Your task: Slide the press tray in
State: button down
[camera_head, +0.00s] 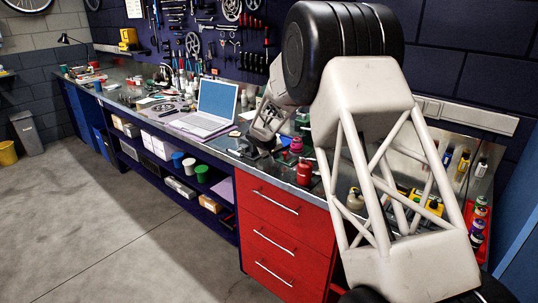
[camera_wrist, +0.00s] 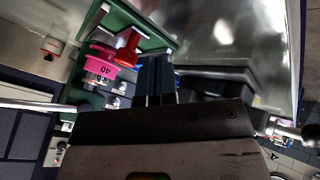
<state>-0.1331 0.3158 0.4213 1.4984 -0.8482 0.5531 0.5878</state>
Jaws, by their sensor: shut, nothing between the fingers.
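My gripper (camera_wrist: 155,62) shows in the wrist view with its two dark fingers together and nothing between them. A green frame (camera_wrist: 152,42) is beside the fingertips, perhaps part of the press. A pink piece marked 40 (camera_wrist: 103,62) and a red knob-like piece (camera_wrist: 128,46) sit at this frame, left of the fingers. A dark flat piece (camera_wrist: 218,78) is just right of the fingers. I cannot tell whether it is the press tray or whether the fingers touch it. In the head view my arm covers much of this area, and the tray cannot be made out.
The metal benchtop (camera_wrist: 235,30) is bare and shiny beyond the fingers. In the head view, an open laptop (camera_head: 217,105) stands left of my gripper. A red bottle (camera_head: 304,172) stands near the front edge, above the red drawers (camera_head: 285,225). Bottles crowd the right end.

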aim_at(289, 153)
jog(key=shift+w+d, duration=0.25)
jog(key=shift+d, duration=0.55)
jog(key=shift+d, duration=0.1)
jog(key=shift+w+d, duration=1.85)
jog(key=shift+w, duration=0.05)
jog(key=shift+a, duration=0.1)
jog(key=a, duration=0.1)
jog(key=s+a, duration=0.1)
jog(key=a, duration=0.2)
jog(key=shift+s+a+r, duration=0.1)
jog(key=shift+s+r, duration=0.2)
jog(key=v, duration=0.9)
